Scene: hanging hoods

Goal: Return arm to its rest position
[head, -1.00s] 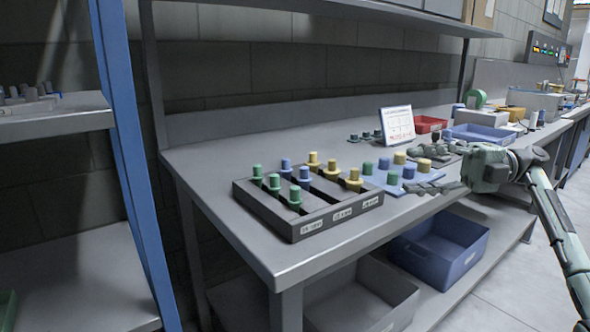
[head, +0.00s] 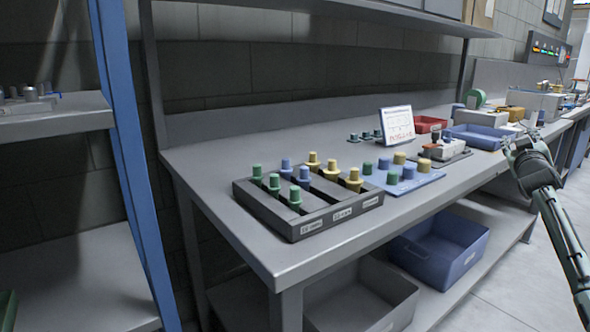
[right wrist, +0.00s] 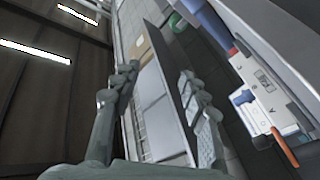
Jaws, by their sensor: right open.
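My right arm (head: 562,240) comes in from the lower right of the head view. My right gripper (head: 512,150) is raised off the table's right front edge, clear of the pegs and tray. In the right wrist view its two fingers (right wrist: 160,95) stand apart with nothing held between them. My left gripper is in neither view.
A dark rack (head: 300,222) with green, blue and yellow pegs stands at the table's near end. A blue mat (head: 425,178) with more pegs lies beside it. A blue tray (head: 478,136), a red bin (head: 430,124) and a sign (head: 397,125) stand farther back. Blue and grey bins sit below.

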